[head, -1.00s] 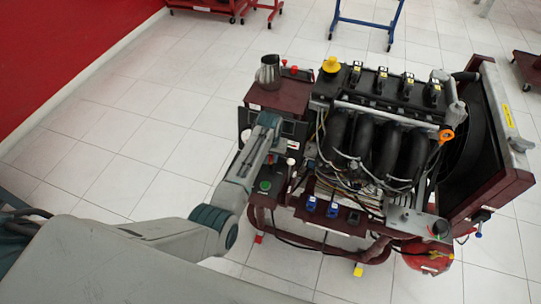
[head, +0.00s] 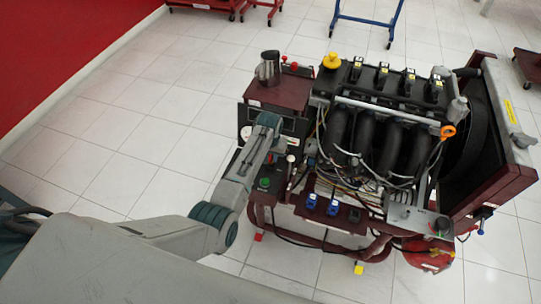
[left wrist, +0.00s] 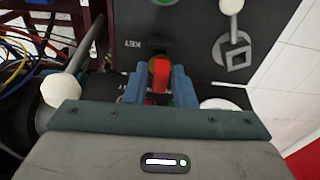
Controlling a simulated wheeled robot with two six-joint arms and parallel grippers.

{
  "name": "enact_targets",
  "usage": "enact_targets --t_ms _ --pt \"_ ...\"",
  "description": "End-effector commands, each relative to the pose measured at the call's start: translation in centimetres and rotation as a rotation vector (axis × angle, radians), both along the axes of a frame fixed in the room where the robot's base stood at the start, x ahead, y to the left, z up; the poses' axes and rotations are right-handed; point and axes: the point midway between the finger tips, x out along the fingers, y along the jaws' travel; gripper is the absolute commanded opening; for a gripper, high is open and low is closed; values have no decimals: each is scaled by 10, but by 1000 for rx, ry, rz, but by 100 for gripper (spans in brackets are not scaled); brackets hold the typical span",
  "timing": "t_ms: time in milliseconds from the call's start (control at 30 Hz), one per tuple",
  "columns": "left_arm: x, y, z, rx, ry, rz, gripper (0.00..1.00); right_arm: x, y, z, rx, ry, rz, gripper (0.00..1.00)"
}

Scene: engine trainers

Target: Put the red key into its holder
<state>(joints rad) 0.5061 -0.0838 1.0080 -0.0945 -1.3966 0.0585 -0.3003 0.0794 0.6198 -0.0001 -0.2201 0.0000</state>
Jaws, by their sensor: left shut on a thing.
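The red key (left wrist: 161,78) is between the blue fingers of my left gripper (left wrist: 160,86) in the left wrist view. The gripper is shut on it. The key points at a black panel with the label KEY (left wrist: 133,44). A dark opening (left wrist: 158,47) beside the label lies just beyond the fingertips; I cannot tell whether the key touches it. My right gripper is not in view.
White-knobbed levers (left wrist: 62,90) stand close on both sides of the gripper. Coloured wires (left wrist: 18,50) lie at the left. In the head view the engine (head: 380,130) is right of the arm, and a metal jug (head: 268,68) stands behind. The floor at left is clear.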

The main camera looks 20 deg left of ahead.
Motion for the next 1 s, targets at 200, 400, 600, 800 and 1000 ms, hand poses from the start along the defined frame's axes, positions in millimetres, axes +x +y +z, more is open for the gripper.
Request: enact_targets --t_ms 200,400,600,800,1000 --pt "0 0 -5 0 1 0 1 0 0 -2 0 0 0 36" --pt "0 0 -11 0 1 0 1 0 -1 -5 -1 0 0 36" --pt "0 0 -14 0 0 0 1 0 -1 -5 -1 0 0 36" --pt "0 0 -14 0 0 0 31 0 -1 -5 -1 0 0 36" --pt "0 0 -14 0 0 0 48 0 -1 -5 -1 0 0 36"
